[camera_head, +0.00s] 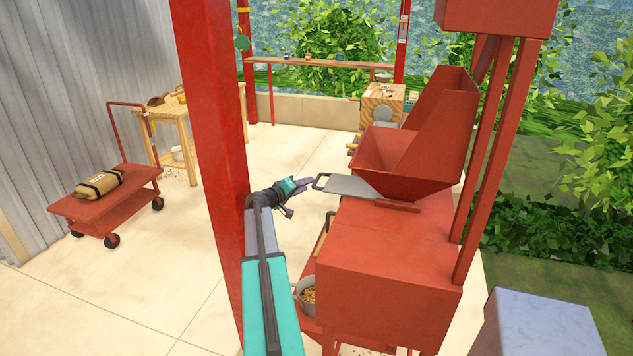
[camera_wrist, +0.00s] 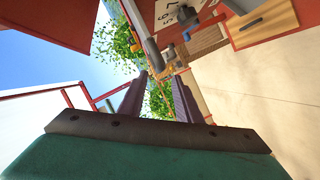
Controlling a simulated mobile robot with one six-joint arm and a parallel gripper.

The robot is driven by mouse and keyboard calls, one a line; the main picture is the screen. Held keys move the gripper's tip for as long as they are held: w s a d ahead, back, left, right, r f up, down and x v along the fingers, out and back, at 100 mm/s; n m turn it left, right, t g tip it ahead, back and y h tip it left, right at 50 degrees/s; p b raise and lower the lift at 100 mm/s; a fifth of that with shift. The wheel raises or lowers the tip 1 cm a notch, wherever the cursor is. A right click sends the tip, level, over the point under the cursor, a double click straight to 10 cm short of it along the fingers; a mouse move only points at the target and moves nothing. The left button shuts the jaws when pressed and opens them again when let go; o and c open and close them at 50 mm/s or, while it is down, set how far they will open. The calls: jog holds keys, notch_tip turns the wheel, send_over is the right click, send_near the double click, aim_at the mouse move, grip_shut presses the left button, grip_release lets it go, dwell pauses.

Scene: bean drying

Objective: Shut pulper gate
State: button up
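The pulper gate (camera_head: 352,187) is a flat grey plate at the foot of the red hopper (camera_head: 405,160). Much of the plate sticks out to the left of the hopper, and a dark loop handle (camera_head: 320,182) is on its outer end. My gripper (camera_head: 308,183) is just left of the handle, at about the same height in the picture; I cannot tell whether they touch. In the wrist view my gripper (camera_wrist: 159,80) has its two fingers apart with only background between them. A grey bar (camera_wrist: 143,38) beyond the fingertips may be the handle.
The red pulper body (camera_head: 385,250) is below the hopper, with a pot of beans (camera_head: 307,293) low at its left. A red post (camera_head: 212,130) stands left of my arm. A red cart (camera_head: 105,192) and a wooden table (camera_head: 185,118) are farther left. The floor between is clear.

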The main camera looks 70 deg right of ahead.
aim_at(316, 181)
jog(key=shift+s+d, duration=0.1)
jog(key=shift+p+x, duration=1.25)
jog(key=shift+x, duration=1.55)
jog(key=shift+p+x, duration=0.35)
jog(key=shift+x, duration=0.55)
jog(key=shift+c, duration=0.3)
grip_shut()
